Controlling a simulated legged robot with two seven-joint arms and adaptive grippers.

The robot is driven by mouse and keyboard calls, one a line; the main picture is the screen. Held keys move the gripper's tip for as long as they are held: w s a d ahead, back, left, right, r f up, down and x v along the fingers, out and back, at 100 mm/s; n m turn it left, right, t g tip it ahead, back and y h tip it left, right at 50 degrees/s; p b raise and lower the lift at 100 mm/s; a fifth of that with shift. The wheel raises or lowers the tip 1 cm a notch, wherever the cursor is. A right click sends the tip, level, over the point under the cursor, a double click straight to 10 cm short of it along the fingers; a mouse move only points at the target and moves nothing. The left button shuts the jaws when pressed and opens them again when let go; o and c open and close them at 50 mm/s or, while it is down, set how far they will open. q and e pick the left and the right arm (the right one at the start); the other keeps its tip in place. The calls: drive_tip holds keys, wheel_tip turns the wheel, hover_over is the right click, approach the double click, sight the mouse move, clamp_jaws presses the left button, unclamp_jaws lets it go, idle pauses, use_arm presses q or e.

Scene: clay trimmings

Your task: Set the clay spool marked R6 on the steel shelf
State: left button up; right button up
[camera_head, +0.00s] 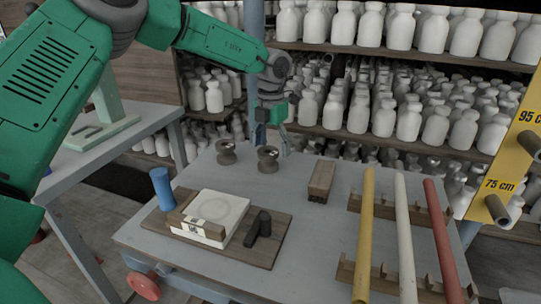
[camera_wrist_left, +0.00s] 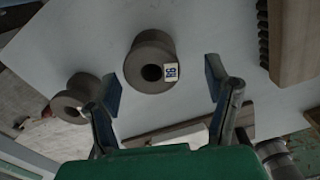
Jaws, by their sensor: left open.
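I cannot clearly identify a steel shelf. My right gripper is not in view.
A grey table (camera_head: 325,235) holds a wooden block (camera_head: 321,181), a board (camera_head: 267,250) with a white slab (camera_head: 212,212), a blue cylinder (camera_head: 162,188), and yellow, white and red rods on wooden racks. Racks of white bottles (camera_head: 400,30) stand behind. A yellow height gauge (camera_head: 510,165) is at right.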

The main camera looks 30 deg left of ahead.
sight(269, 151)
use_arm(q)
drive_tip(key=r, duration=0.2)
drive_tip(key=a+r+p, duration=0.1)
drive_tip(key=r, duration=0.4)
drive_tip(key=shift+a+r, duration=0.1)
drive_tip(key=shift+a, duration=0.15)
drive_tip(key=shift+d+r, duration=0.2)
drive_tip(key=shift+r, duration=0.2)
drive_tip(key=shift+d, duration=0.35)
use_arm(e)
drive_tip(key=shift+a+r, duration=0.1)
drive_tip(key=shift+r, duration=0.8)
use_arm(q)
drive_tip(key=shift+a, duration=0.1)
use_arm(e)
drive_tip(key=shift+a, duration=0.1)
